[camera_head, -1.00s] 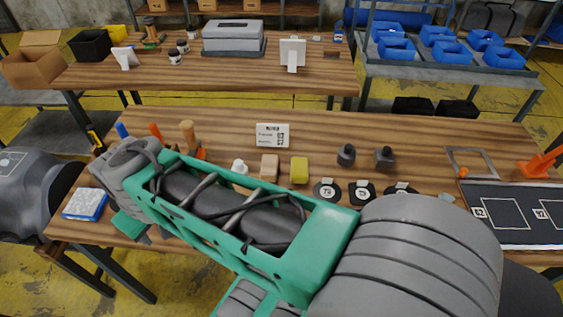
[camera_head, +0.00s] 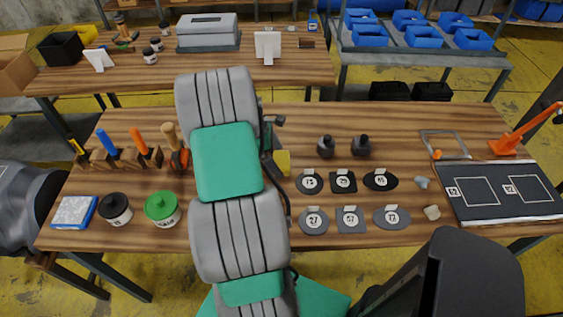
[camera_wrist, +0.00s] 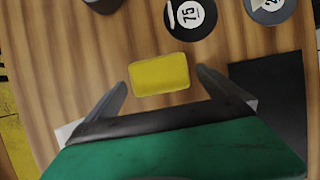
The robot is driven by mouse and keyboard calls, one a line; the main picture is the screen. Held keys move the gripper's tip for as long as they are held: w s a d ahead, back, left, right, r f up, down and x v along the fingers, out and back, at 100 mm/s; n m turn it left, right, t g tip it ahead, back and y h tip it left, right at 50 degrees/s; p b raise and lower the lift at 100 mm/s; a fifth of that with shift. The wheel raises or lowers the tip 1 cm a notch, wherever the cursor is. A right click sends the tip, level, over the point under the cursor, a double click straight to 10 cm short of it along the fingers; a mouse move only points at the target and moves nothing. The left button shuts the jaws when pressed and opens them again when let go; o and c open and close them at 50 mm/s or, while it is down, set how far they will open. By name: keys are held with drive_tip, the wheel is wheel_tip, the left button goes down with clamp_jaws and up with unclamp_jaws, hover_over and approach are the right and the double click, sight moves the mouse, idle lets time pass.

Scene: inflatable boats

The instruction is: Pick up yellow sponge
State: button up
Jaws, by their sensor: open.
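The yellow sponge (camera_wrist: 160,74) lies flat on the wooden table in the wrist view, just ahead of my gripper and centred between its fingers. In the head view the sponge (camera_head: 283,162) is partly hidden behind my arm. My gripper (camera_wrist: 170,88) is open and empty. Its two dark fingertips sit on either side of the sponge's near edge, apart from it. In the head view the fingers are mostly hidden by my arm.
Numbered dark discs and squares (camera_head: 343,181) lie right of the sponge. Two dark weights (camera_head: 326,147) stand behind them. A dark board (camera_head: 504,190) lies at the right.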

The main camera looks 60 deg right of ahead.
drive_tip(key=shift+x, duration=0.9)
drive_tip(key=c, duration=1.3)
drive_tip(key=shift+o, duration=0.2)
drive_tip(key=shift+r, duration=0.15)
drive_tip(key=shift+r, duration=0.3)
drive_tip(key=v, duration=0.2)
drive_tip(key=shift+d+r+b, duration=0.1)
drive_tip(key=shift+r+b, duration=0.2)
drive_tip(key=shift+r, duration=0.15)
drive_tip(key=w+a+r, duration=0.9)
drive_tip(key=shift+w+r, duration=0.2)
drive_tip(key=shift+w, duration=0.15)
